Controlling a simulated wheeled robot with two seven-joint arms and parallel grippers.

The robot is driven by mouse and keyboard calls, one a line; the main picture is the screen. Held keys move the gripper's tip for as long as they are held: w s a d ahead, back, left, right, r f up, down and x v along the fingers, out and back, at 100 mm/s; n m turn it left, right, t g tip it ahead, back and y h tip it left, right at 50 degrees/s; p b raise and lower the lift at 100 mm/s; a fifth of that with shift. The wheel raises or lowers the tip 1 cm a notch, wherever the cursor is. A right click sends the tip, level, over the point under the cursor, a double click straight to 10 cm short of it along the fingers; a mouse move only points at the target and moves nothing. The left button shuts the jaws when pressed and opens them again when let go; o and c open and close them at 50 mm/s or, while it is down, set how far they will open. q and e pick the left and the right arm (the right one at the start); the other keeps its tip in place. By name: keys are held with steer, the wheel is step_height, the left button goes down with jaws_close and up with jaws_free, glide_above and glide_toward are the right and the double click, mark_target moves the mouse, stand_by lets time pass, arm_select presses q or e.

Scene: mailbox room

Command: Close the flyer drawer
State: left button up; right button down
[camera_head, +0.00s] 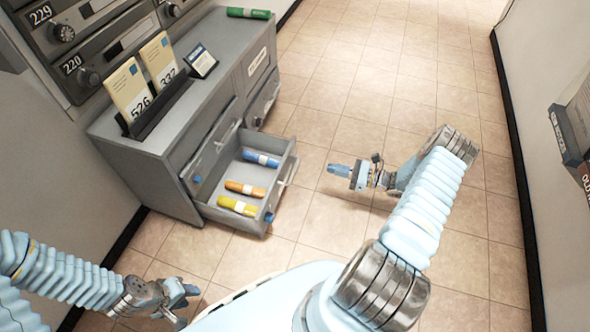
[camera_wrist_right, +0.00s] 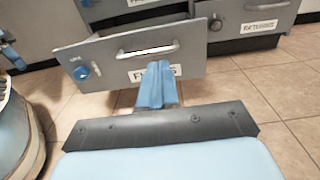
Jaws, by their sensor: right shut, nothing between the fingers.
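The flyer drawer (camera_head: 268,213) is pulled out of the grey cabinet in the head view. It holds blue, orange and yellow rolls. In the right wrist view its front (camera_wrist_right: 105,62) faces me, with a bar handle (camera_wrist_right: 148,51), a blue round lock and a label partly hidden by my fingers. My right gripper (camera_head: 338,170) is shut and empty, pointing toward the drawer front from the right; its fingers also show in the right wrist view (camera_wrist_right: 157,84). I cannot tell whether they touch the front. My left gripper (camera_head: 185,304) is open and empty, low at the left, away from the drawer.
The grey cabinet (camera_head: 150,165) carries a card holder, a small sign (camera_head: 201,61) and a green roll (camera_head: 249,13). Another drawer with a label (camera_wrist_right: 260,27) sits shut beside the flyer drawer. Tiled floor (camera_head: 330,110) is clear right of the cabinet. A wall bounds the right.

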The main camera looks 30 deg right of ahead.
mark_target(288, 155)
steer(key=x, duration=1.3)
steer(key=shift+w+a+r, duration=0.1)
steer(key=shift+w+r, duration=0.2)
steer(key=shift+w, duration=0.1)
arm_select(q)
steer(key=shift+f, duration=0.1)
arm_select(e)
steer(key=shift+w, duration=0.1)
